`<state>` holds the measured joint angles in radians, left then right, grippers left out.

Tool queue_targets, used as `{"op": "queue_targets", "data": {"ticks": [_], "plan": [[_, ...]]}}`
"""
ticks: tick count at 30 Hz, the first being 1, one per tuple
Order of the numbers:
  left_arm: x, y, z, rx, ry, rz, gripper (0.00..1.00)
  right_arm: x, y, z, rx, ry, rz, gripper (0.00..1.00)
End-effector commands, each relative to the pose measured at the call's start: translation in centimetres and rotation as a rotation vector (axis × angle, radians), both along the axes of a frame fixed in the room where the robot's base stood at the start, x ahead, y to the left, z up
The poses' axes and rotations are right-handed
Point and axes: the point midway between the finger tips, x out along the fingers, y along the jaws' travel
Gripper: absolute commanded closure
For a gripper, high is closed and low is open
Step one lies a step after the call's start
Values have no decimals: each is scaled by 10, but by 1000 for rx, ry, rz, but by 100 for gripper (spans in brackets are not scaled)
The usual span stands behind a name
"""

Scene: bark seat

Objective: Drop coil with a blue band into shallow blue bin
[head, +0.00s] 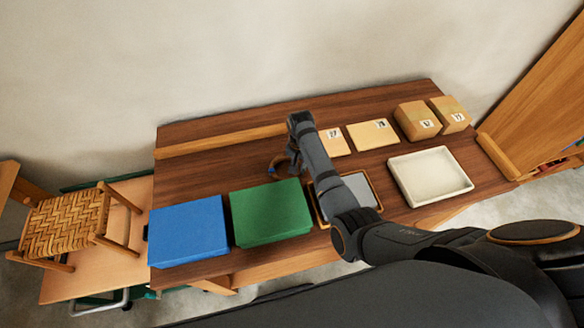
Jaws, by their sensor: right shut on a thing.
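The shallow blue bin (188,231) stands at the left front of the wooden table. My right gripper (287,164) is above the table, behind the green bin and to the right of the blue bin. It is shut on the coil (274,165), of which only a thin brown curve shows. The arm hides much of the gripper, and I cannot make out the coil's band. My left gripper is out of view.
A green bin (271,212) stands right beside the blue one. A grey-bottomed tray (363,191) is partly under my arm, and a white tray (431,177) is at the right. Numbered boxes and flat packets (371,134) line the back. A woven stool (66,225) is at the left.

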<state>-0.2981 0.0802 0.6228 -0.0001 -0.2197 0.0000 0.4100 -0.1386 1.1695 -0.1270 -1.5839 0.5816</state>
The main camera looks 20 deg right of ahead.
Motion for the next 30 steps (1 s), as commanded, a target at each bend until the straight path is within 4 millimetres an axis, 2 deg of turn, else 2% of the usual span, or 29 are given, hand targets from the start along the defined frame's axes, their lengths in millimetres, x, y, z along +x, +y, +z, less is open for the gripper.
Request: {"op": "queue_targets", "data": {"ticks": [5,9,15,20,26,30], "plan": [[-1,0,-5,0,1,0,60,2,1,31,2,-7,-1,100],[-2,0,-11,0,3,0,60,2,0,64,0,-7,0,100],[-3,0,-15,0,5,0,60,1,0,93,1,-3,0,100],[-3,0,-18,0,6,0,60,0,0,95,0,-1,0,100],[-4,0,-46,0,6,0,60,1,0,67,0,-1,0,100],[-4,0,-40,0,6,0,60,1,0,74,0,-2,0,100]]}}
